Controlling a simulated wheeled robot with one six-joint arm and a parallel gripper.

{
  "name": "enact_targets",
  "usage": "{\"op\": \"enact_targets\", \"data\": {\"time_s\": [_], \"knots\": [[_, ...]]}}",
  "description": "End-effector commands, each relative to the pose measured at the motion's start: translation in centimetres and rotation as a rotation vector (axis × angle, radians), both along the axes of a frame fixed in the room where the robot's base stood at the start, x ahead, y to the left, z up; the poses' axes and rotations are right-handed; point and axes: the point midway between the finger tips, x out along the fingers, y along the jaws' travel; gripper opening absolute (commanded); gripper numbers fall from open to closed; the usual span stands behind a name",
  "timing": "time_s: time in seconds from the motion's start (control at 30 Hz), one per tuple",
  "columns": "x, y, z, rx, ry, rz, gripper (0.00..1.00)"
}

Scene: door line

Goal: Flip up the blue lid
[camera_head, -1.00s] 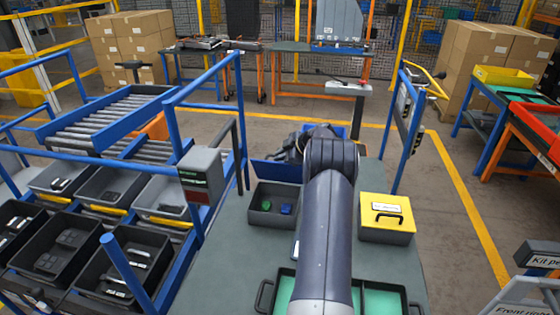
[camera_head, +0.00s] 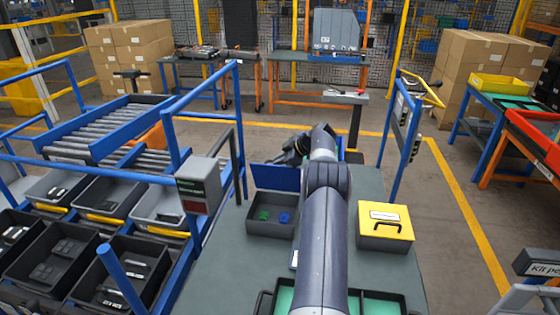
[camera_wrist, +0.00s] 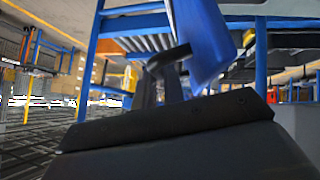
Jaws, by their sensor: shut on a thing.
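The blue lid (camera_head: 276,178) stands raised at the far edge of a dark grey box (camera_head: 268,228) on the bench. The box is open toward me and holds a green piece (camera_head: 263,215) and a blue piece (camera_head: 285,217). My gripper (camera_head: 283,159) is behind the lid at its upper edge and partly hidden by it. In the wrist view the blue lid (camera_wrist: 205,42) rises close beside my dark gripper fingers (camera_wrist: 163,80), which are shut on it; the exact contact is hard to make out.
A grey box with a yellow lid (camera_head: 385,219) stands to the right on the bench (camera_head: 222,255). A dark tray with green inside (camera_head: 379,305) lies at the front. Blue posts (camera_head: 402,125) flank the bench, and a rack of grey bins is at left.

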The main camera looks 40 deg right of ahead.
Motion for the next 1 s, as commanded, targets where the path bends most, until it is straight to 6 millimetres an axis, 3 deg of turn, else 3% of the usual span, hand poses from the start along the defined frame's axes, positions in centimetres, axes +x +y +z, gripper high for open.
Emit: {"op": "enact_targets", "data": {"time_s": [0.07,0.1,0.33,0.67,1.0], "knots": [[0.0,0.1,0.0,-0.001,-0.001,0.001,0.0],[0.0,0.1,0.0,-0.001,-0.001,0.001,0.14],[0.0,0.0,0.0,-0.001,0.0,0.001,0.32],[-0.4,-0.3,0.4,-0.002,-0.002,-0.001,0.32],[-4.7,-2.2,4.5,-0.003,-0.002,-0.002,0.32]]}}
